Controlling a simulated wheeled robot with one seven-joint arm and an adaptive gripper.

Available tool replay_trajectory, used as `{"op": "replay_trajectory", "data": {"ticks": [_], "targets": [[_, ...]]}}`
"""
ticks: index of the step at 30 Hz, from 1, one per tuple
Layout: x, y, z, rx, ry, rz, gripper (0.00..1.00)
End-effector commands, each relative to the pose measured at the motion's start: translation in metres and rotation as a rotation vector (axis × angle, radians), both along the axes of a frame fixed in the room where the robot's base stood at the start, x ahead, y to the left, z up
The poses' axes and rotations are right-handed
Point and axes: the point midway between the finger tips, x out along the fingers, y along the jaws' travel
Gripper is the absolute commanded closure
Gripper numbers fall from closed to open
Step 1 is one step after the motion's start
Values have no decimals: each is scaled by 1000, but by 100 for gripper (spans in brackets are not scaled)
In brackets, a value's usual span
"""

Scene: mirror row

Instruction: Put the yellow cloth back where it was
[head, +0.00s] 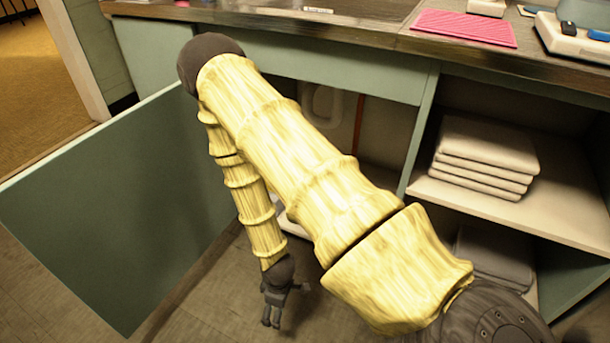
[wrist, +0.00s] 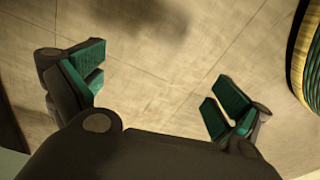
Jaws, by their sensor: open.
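No yellow cloth shows in either view. My gripper (head: 272,318) hangs low in front of the open cabinet in the head view, pointing down above the floor. In the wrist view my gripper (wrist: 156,88) has its two green-padded fingers wide apart, with only bare floor between them. My own yellow arm hides much of the cabinet's inside in the head view.
A green cabinet door (head: 125,205) stands open at left. Folded white towels (head: 485,155) lie on a shelf, with grey folded cloths (head: 495,255) below. The counter holds a pink mat (head: 465,27) and a white tray (head: 572,42). Floor (head: 215,310) around my gripper is clear.

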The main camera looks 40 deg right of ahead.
Motion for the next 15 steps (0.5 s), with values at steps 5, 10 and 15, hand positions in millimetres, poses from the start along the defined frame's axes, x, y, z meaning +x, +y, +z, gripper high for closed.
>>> {"op": "replay_trajectory", "data": {"ticks": [5,10,15], "targets": [[-98,23,5,3,43,-363,0],[-143,29,15,-14,51,-559,0],[-154,29,18,-20,51,-612,0]]}}
